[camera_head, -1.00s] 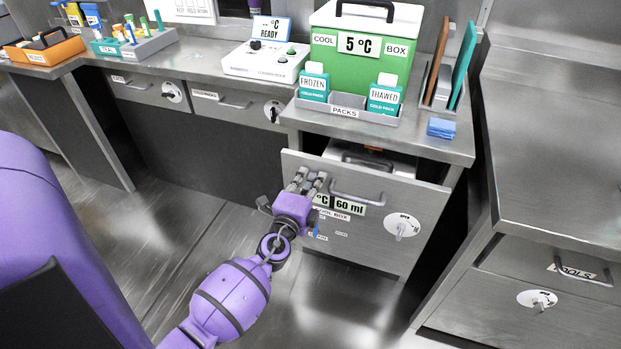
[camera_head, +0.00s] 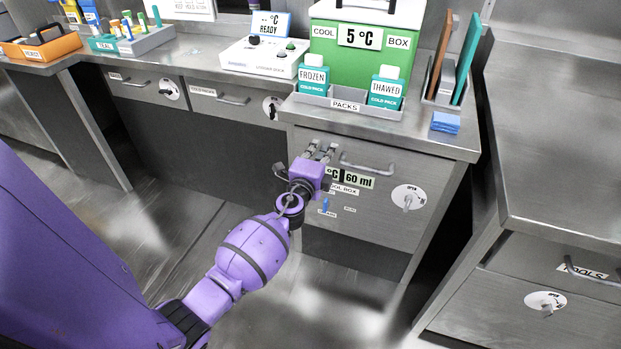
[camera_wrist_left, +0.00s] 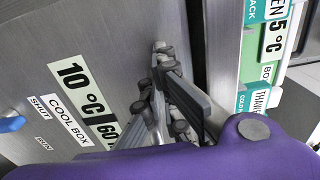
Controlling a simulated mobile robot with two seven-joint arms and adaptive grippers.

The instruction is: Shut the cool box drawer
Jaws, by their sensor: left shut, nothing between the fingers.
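The cool box drawer (camera_head: 376,215) is a grey steel front under the counter, with a bar handle (camera_head: 367,166), a "60 ml" label and a "COOL BOX" label. It sits up under the counter edge and looks flush or nearly so; its inside is hidden. My left gripper (camera_head: 320,150) is shut and empty, its fingertips at the upper left of the drawer front, left of the handle. The left wrist view shows the fingers (camera_wrist_left: 162,62) against or very close to the drawer front (camera_wrist_left: 95,35); exact contact is unclear. My right gripper is out of view.
A round dial (camera_head: 408,198) is on the drawer front's right side. A green cool box (camera_head: 350,65) and a cold pack rack (camera_head: 345,104) stand on the counter above. A tools drawer (camera_head: 545,280) is at the right. Open floor lies in front.

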